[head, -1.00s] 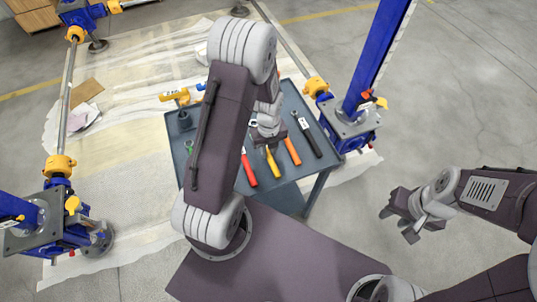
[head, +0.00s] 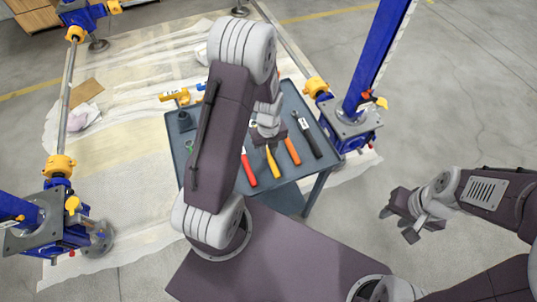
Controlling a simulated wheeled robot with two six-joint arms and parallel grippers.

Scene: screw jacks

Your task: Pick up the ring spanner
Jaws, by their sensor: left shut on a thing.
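My right gripper (head: 398,225) is open and empty over the floor, right of the cart.
A red-handled tool (head: 249,170) lies left of the yellow handle. An orange-handled tool (head: 292,151) and a black-handled tool (head: 310,142) lie to its right. A blue jack post (head: 348,120) stands close by the cart's right side. My left arm hides the cart's middle left.

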